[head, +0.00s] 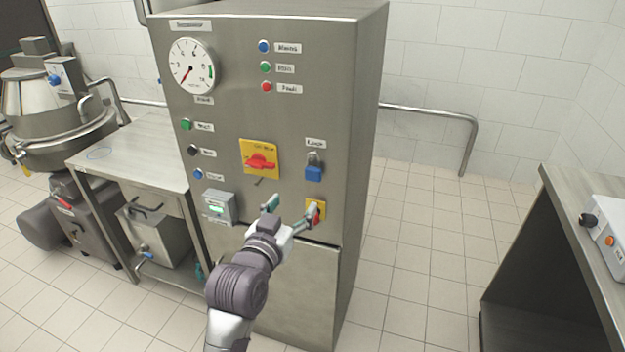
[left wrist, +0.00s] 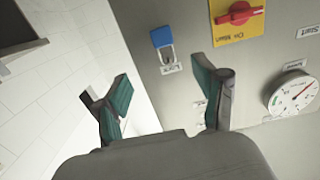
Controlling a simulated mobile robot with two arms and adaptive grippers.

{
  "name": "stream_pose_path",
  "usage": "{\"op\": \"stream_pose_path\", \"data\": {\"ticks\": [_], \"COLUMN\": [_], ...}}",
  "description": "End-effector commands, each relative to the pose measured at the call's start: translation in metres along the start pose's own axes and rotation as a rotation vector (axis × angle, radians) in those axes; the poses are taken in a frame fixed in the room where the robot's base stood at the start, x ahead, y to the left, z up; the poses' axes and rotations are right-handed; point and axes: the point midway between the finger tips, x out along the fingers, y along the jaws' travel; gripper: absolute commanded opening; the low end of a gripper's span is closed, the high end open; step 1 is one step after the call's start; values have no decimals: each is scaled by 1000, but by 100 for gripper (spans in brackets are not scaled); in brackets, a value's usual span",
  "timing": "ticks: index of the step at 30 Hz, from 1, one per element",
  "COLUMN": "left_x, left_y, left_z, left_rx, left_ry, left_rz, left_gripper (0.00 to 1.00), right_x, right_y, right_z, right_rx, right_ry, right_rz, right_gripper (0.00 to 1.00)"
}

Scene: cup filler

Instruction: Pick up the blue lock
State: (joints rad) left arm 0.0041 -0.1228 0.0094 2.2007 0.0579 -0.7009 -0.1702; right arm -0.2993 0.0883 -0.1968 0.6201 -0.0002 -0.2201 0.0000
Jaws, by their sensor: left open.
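The blue lock (head: 314,173) is a blue padlock body with a grey shackle, hanging on the front of the steel cabinet (head: 300,100) under a small label. It also shows in the left wrist view (left wrist: 161,37), where it appears upside down, above and between my fingers. My left gripper (head: 292,211) is open, with its fingers spread in front of the cabinet, below the lock. In the left wrist view, the open left gripper (left wrist: 165,95) has teal finger pads and nothing between them. My right gripper is not in view.
A yellow plate with a red rotary switch (head: 260,160) is left of the lock. A smaller red-yellow switch (head: 321,208) sits below it, close to my finger. A steel table (head: 140,150) stands left and a bench (head: 570,200) right. Floor between cabinet and bench is clear.

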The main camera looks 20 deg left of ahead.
Motion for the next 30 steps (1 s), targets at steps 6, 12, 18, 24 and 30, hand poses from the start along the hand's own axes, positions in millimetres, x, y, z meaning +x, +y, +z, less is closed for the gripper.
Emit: {"op": "stream_pose_path", "data": {"ticks": [6,12,18,24,30], "left_x": [28,66,83,105,130], "left_y": [-1,-1,-1,-2,-2], "left_z": [-10,-9,-8,-9,-7], "left_rx": [-2,-1,-1,-2,-1], "left_ry": [14,13,13,12,11], "left_rz": [-3,-2,-2,-2,-2], "left_gripper": [71,71,71,71,71], "right_x": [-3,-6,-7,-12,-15], "right_y": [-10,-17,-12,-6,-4], "right_z": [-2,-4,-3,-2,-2], "right_rx": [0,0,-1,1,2], "right_ry": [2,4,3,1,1], "right_rz": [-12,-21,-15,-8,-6], "right_gripper": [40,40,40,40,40]}}
